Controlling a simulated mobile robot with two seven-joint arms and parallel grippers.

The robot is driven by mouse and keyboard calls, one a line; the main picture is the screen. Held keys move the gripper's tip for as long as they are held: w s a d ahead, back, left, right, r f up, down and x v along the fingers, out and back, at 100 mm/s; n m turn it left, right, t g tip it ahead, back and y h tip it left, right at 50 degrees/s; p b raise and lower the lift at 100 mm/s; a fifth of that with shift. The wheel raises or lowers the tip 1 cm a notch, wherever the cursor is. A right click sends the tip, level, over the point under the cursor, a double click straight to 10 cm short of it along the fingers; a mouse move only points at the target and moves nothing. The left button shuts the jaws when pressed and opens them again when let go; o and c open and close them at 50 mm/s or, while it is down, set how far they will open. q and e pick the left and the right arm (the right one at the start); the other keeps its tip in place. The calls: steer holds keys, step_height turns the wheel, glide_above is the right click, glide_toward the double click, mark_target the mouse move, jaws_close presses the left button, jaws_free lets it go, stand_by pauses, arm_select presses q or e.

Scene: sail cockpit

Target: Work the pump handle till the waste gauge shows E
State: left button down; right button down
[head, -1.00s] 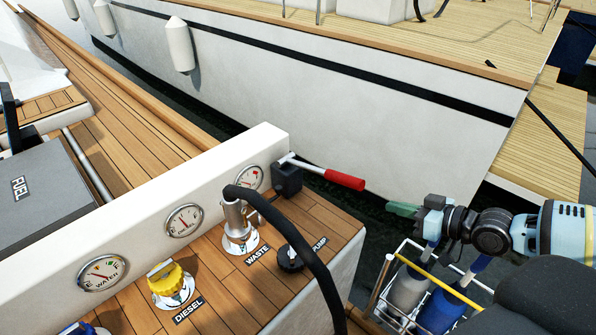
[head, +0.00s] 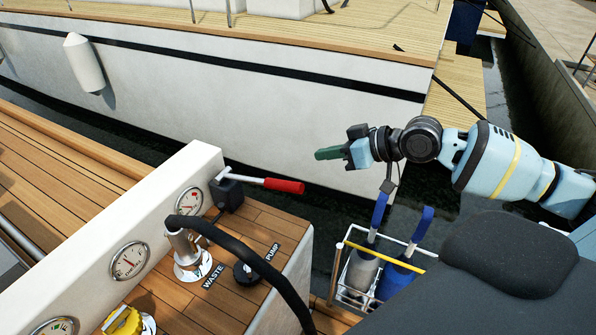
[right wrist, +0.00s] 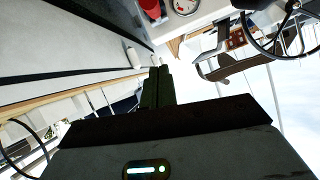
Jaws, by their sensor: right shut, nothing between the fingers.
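The pump handle is a metal lever with a red grip (head: 284,186), standing out to the right from a black pump body (head: 227,193) on the white panel. A red shape that looks like the grip (right wrist: 150,10) shows at the top of the right wrist view. The waste gauge (head: 189,202) sits in the panel left of the pump, partly hidden by the hose; its reading is too small to tell. My right gripper (head: 330,154) is shut and empty, up and right of the red grip and apart from it. It also shows in the right wrist view (right wrist: 157,72). My left gripper is not in view.
A black hose (head: 262,265) runs from the metal waste fitting (head: 190,262). A black pump cap (head: 246,273) sits beside it. A white hull (head: 200,75) lies behind.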

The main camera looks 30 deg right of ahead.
steer(key=x, duration=1)
steer(key=shift+a, duration=0.15)
steer(key=f, duration=0.1)
steer(key=s+f, duration=0.1)
steer(key=f, duration=0.1)
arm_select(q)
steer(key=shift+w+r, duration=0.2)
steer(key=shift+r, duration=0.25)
arm_select(e)
steer(key=shift+s+f, duration=0.15)
steer(key=shift+f, duration=0.25)
